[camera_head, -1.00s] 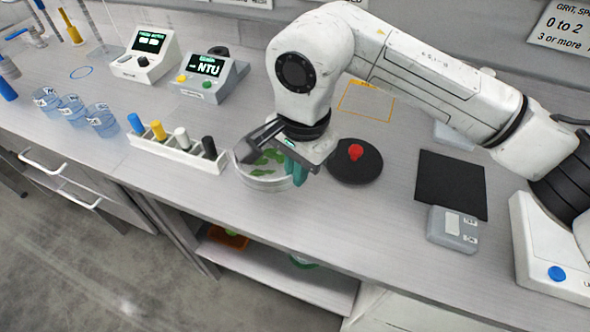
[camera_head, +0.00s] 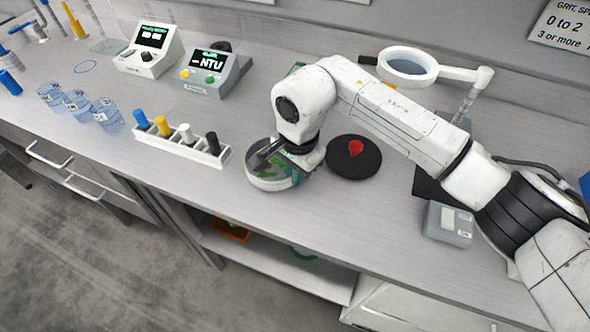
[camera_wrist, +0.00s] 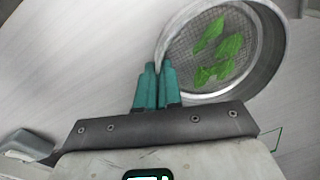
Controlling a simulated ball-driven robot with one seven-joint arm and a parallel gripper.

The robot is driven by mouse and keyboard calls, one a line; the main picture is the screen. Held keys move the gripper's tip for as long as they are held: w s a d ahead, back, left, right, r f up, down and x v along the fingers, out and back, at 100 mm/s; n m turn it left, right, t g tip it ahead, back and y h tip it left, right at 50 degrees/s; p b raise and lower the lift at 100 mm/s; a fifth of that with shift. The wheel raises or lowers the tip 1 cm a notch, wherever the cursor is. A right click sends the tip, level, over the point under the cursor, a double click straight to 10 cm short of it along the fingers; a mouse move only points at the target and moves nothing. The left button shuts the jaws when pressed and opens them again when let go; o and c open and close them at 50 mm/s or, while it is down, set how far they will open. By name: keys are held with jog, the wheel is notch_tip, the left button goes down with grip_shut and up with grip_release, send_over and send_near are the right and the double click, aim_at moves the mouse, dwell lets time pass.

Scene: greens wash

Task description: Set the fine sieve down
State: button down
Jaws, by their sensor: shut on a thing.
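The fine sieve (camera_head: 268,184) is a round, pale-rimmed sieve with a mesh floor and several green leaves in it. It is at the bench's front, right of the bottle rack. In the wrist view the sieve (camera_wrist: 276,50) is at the upper right, its mesh and leaves clear. My gripper (camera_wrist: 158,66) has teal fingers closed together on the near part of the sieve's rim. In the head view my gripper (camera_head: 296,172) is at the sieve's right side, and my wrist hides part of the sieve. Whether its underside touches the bench cannot be told.
A black disc (camera_head: 370,165) with a red knob lies just right of the sieve. A white rack (camera_head: 175,143) of coloured-top bottles stands to the left. A grey box (camera_head: 447,224) sits further right. The bench's front edge is close to the sieve.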

jog(key=shift+f, duration=0.15)
jog(key=c, duration=1.3)
grip_release()
notch_tip(320, 180, up, 12)
jog(key=b, duration=0.2)
jog(key=shift+s+d+r, duration=0.2)
jog(key=shift+s+d, duration=0.05)
jog(key=shift+d, duration=0.05)
